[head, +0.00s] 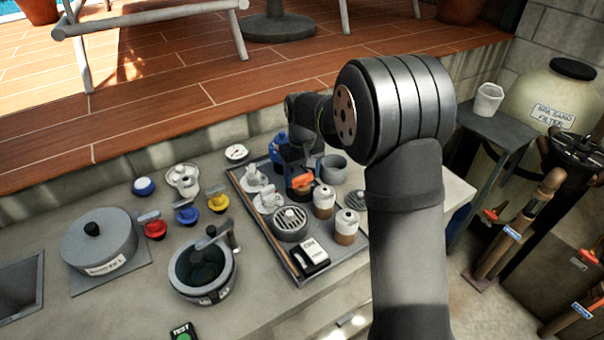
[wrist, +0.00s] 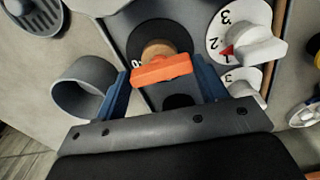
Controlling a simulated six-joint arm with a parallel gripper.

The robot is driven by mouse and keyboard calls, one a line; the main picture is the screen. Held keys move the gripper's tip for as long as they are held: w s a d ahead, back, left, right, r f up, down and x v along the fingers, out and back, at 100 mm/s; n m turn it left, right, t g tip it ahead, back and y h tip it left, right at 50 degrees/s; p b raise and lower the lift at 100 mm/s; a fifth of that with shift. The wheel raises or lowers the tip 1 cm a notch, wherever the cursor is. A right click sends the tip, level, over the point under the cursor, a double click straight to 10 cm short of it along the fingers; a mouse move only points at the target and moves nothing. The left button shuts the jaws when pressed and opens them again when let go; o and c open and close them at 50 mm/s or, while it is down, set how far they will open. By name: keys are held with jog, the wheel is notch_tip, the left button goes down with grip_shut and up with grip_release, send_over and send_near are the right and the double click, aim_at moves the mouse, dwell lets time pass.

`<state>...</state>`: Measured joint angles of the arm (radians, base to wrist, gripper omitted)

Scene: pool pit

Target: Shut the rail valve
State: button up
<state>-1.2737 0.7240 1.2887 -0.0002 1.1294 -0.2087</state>
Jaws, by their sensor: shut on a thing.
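An orange valve handle (head: 302,181) is on the grey tray among other fittings. In the wrist view the orange handle (wrist: 162,71) is a bar on a round brass-coloured stem (wrist: 158,48), over a black disc. It lies nearly crosswise in that picture, slightly tilted. My gripper (head: 298,172) reaches down over it. In the wrist view the blue fingers of my gripper (wrist: 163,78) are on both ends of the bar, shut on it. The lower part of the valve is hidden.
White numbered dials (wrist: 245,40) stand close right of my fingers; a grey cup (wrist: 83,88) is close left. The tray (head: 240,176) also holds capped jars (head: 345,226) and a grated pot (head: 290,222). Red, blue and yellow valves (head: 187,214) and a lidded pot (head: 98,240) stand left.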

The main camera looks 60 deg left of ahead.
aim_at(302, 177)
dwell(0.8)
jog(key=o, duration=1)
notch_tip(302, 177, up, 18)
jog(key=shift+f, duration=0.25)
jog(key=shift+f, duration=0.15)
notch_tip(302, 177, down, 17)
jog(key=shift+f, duration=0.15)
dwell(0.4)
dwell(0.3)
